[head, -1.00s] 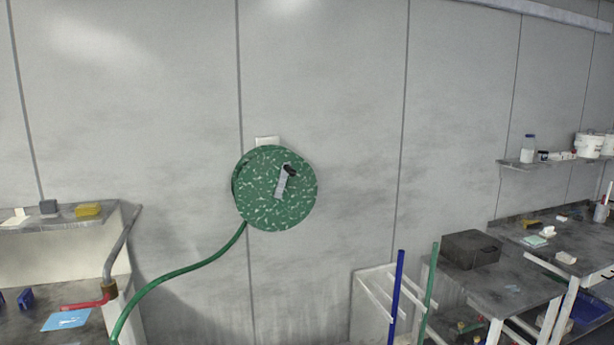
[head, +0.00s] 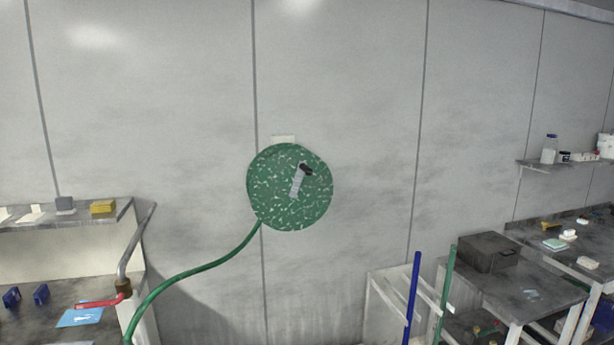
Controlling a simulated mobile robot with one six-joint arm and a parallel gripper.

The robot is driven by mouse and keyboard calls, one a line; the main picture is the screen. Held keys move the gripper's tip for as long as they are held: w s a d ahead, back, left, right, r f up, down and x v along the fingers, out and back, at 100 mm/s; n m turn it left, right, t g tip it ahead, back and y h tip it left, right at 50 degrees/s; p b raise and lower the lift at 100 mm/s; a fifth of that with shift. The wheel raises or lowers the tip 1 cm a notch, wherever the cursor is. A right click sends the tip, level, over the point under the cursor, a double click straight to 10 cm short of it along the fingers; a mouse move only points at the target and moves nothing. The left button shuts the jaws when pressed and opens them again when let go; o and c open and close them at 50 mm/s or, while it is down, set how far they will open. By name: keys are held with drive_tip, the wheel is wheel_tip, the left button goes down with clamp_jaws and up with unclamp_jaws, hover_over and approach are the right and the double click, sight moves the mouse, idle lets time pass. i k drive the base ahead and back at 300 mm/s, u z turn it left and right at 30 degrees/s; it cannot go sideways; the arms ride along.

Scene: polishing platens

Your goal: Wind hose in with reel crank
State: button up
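A round green speckled hose reel (head: 275,195) is mounted on the grey wall near the middle of the head view. Its grey crank arm (head: 297,184) sits on the front face, tilted up to the right, with a black knob (head: 306,169) at its upper end. A green hose (head: 190,272) leaves the reel's lower left and sags down to the left, past the lower edge of the picture. My gripper is not in view, and nothing touches the crank.
Blue (head: 412,300) and green (head: 446,295) poles stand at lower right, before a table with a dark box (head: 487,252). The wall around the reel is clear.

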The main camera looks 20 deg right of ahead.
sight(302, 168)
drive_tip(key=k, duration=0.4)
drive_tip(key=u, duration=0.95)
drive_tip(key=i, duration=1)
drive_tip(key=u, duration=0.05)
